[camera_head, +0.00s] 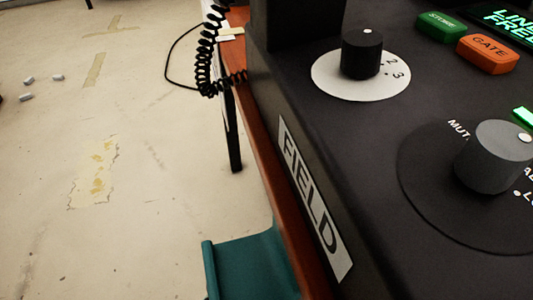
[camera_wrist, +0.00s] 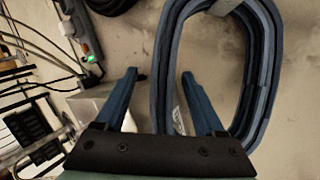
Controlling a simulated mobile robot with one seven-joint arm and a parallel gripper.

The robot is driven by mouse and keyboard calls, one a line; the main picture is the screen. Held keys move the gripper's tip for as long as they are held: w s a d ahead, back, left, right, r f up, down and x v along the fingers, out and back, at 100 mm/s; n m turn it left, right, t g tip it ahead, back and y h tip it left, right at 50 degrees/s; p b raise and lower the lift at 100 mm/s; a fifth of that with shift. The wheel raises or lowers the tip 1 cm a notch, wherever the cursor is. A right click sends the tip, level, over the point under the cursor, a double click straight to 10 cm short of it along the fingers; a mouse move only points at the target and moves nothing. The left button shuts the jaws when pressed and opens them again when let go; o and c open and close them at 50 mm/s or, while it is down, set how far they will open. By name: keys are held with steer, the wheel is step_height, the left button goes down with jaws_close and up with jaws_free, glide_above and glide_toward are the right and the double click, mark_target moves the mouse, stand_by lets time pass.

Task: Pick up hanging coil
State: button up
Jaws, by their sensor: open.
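A blue-grey coil (camera_wrist: 262,75) of several strands hangs in a long loop against a pale wall, right of centre in the wrist view. My gripper (camera_wrist: 159,74) is open, with its two blue fingers pointing up the picture. The coil's left side appears between the fingers, close to the right finger, which overlaps the loop's opening. Whether the strands lie at fingertip depth is unclear. Neither the gripper nor this coil shows in the head view.
A power strip (camera_wrist: 84,36) with a green light, loose cables and a pale box (camera_wrist: 92,100) lie left of the gripper. The head view shows a dark control panel (camera_head: 300,130) with knobs, a black spiral cord (camera_head: 207,60) and open floor (camera_head: 150,230) at left.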

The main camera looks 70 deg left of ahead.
steer(key=b+x, duration=0.1)
steer(key=x, duration=0.1)
steer(key=shift+w+f, duration=0.1)
steer(key=shift+f, duration=0.25)
steer(key=shift+r, duration=0.1)
jaws_close()
stand_by(1.0)
